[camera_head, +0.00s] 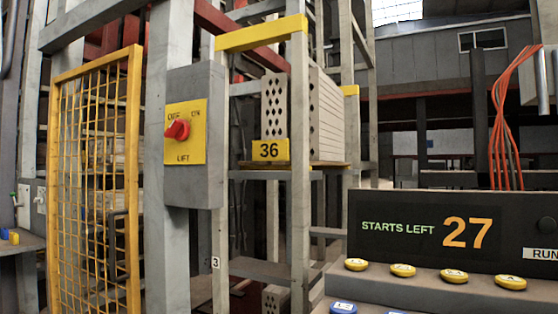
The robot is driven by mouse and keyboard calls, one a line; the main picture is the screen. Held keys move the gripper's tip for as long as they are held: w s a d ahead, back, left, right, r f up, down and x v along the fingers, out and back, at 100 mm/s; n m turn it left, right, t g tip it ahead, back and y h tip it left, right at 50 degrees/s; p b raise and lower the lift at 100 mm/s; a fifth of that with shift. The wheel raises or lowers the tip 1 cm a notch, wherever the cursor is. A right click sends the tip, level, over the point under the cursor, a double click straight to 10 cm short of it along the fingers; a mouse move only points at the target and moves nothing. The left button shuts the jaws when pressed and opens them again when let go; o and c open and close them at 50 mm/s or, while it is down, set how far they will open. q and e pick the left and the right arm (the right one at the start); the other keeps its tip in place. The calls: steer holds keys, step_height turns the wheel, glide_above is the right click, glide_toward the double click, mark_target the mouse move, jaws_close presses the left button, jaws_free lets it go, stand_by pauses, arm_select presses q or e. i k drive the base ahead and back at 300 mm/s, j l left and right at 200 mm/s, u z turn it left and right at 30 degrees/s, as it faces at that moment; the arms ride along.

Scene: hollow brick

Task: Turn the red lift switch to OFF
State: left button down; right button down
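The red lift switch (177,130) is a rotary knob on a yellow plate (197,146). The plate is on the front of a grey box (208,188) fixed to a grey post, left of the middle in the head view. The plate reads OFF at its upper left, what looks like ON at its upper right, and LIFT below. The knob partly covers the OFF lettering. I cannot tell for sure which mark it points to. Neither of my grippers is in view.
A yellow mesh gate (137,190) stands left of the switch box. A black display (450,226) reads STARTS LEFT 27 above several yellow buttons. Orange cables (505,115) hang at right.

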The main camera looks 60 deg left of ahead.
mark_target(179, 130)
steer(key=u, duration=2.55)
